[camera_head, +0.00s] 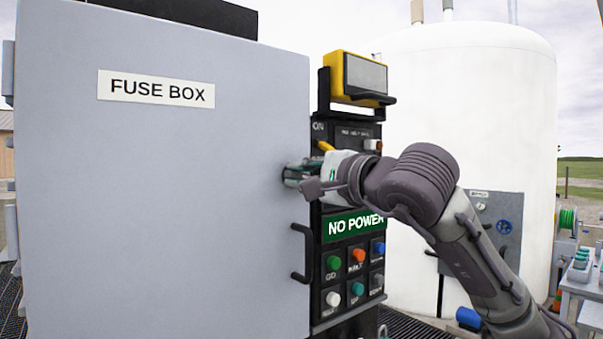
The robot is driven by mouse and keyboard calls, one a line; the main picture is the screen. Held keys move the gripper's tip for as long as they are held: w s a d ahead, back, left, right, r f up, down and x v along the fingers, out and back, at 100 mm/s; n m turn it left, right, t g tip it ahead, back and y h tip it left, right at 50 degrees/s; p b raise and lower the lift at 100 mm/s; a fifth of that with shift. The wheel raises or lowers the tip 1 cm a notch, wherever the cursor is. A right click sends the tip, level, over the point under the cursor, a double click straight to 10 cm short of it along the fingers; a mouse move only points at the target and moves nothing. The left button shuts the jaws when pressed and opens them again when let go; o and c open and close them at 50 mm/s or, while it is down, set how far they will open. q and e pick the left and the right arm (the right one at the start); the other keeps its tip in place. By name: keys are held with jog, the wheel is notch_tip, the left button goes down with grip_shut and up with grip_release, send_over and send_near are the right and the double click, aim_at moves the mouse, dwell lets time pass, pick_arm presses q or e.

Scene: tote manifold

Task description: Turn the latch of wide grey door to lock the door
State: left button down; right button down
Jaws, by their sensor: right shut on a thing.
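The wide grey door (180,190) fills the left half of the view and carries a white "FUSE BOX" label (156,89). It looks shut against its cabinet. A black handle (303,252) sticks out at its right edge. My right gripper (293,174) is at the door's right edge, above that handle, and is shut on the latch. The fingers hide most of the latch, so I cannot tell its angle. My left gripper is not in view.
A black control panel (346,222) with several coloured buttons and a green "NO POWER" sign (355,225) stands right of the door. A yellow-framed display (358,76) sits above it. A white tank (465,110) stands behind. A bench (583,275) is at far right.

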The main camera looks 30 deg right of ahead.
jog(key=shift+n, duration=1)
jog(key=shift+f, duration=0.1)
jog(key=c, duration=1.1)
grip_release()
jog(key=shift+c, duration=0.2)
jog(key=s, duration=1.2)
jog(key=shift+d, duration=0.45)
jog(key=shift+f, duration=0.1)
